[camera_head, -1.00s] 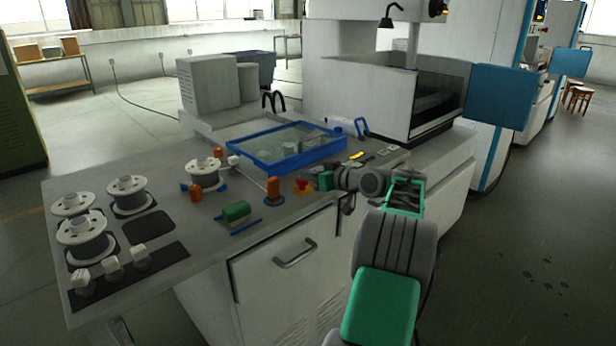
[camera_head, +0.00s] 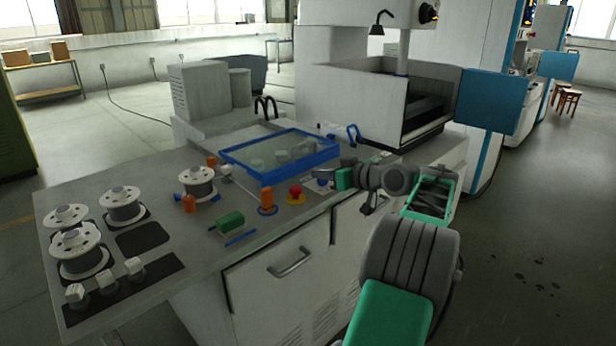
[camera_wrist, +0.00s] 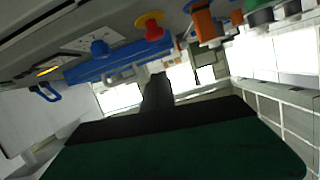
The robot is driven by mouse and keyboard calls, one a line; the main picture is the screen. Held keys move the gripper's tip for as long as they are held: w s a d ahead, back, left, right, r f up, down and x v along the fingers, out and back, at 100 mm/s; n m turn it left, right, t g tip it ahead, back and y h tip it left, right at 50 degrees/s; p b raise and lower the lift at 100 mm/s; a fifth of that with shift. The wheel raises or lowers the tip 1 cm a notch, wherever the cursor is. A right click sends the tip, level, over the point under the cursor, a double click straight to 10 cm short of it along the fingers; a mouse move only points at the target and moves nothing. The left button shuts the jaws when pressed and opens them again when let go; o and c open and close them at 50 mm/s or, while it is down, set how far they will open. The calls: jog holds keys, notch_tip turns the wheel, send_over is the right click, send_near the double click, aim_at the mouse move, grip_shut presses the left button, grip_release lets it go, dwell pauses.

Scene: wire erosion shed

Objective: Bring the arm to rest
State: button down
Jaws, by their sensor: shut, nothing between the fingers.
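My arm reaches forward from the lower right of the head view. The fingertips cannot be made out clearly there.
A blue-framed glass tray (camera_head: 280,152) lies behind the gripper. An orange post (camera_head: 266,199), a green cylinder (camera_head: 230,221) and several white spools (camera_head: 123,202) stand on the bench. The machine (camera_head: 345,100) with a blue panel (camera_head: 492,100) stands behind. Floor at the right is clear.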

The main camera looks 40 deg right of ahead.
jog(key=shift+v, duration=1.15)
jog(key=shift+r, duration=0.1)
jog(key=w+a+g+p, duration=0.2)
jog(key=w+a+g, duration=0.1)
jog(key=a, duration=0.9)
jog(key=w+a+g+p, duration=0.2)
jog(key=w+a+p, duration=0.1)
jog(key=a, duration=1)
jog(key=s+a+f+g+p, duration=0.25)
jog(key=s+a, duration=0.45)
jog(key=a, duration=0.5)
jog(key=s+a+f+g+p, duration=0.1)
jog(key=s+a+f+g, duration=0.1)
jog(key=s, duration=0.5)
jog(key=s+a+f+g+h, duration=0.1)
jog(key=s+a+f+g, duration=0.1)
jog(key=s+a+f, duration=0.2)
jog(key=s, duration=0.3)
jog(key=shift+s+n+p, duration=0.3)
jog(key=shift+n+p, duration=0.1)
